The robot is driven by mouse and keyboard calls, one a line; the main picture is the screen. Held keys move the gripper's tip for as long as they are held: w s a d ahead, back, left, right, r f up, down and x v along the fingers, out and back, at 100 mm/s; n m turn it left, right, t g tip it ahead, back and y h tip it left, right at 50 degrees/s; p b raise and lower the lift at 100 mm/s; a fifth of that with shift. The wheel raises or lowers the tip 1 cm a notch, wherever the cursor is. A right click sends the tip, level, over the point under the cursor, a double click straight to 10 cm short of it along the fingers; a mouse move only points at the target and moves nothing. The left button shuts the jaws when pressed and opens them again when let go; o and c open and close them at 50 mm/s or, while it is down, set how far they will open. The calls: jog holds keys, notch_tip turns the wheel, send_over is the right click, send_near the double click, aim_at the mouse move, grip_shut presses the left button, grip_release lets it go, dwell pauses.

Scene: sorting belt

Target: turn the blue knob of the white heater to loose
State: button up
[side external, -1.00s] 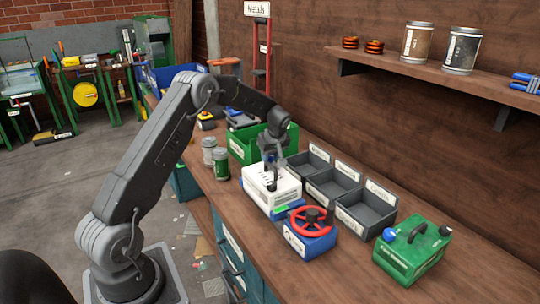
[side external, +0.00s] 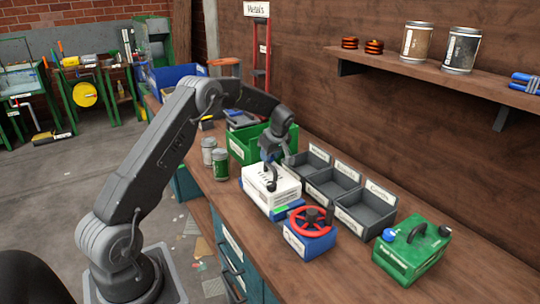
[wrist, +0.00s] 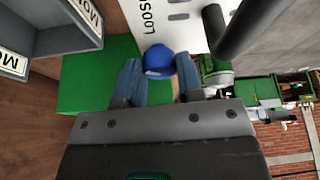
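The blue knob (wrist: 158,62) shows in the wrist view, beside the heater's edge. My gripper (wrist: 158,64) is open, with one blue finger on each side of the knob and a narrow gap on each side. I cannot tell how deep the knob sits between the fingertips. In the side view my gripper (side external: 267,157) is at the heater's far side and the knob is hidden.
A green bin (side external: 238,149) stands behind the heater, grey trays (side external: 330,185) to its right. A blue box with a red wheel (side external: 308,222) is in front, and a green box (side external: 415,262) farther right. Two cans (side external: 220,166) stand left.

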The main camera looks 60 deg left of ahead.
jog(key=o, duration=0.4)
jog(key=v, duration=1.4)
jog(key=shift+a, duration=0.1)
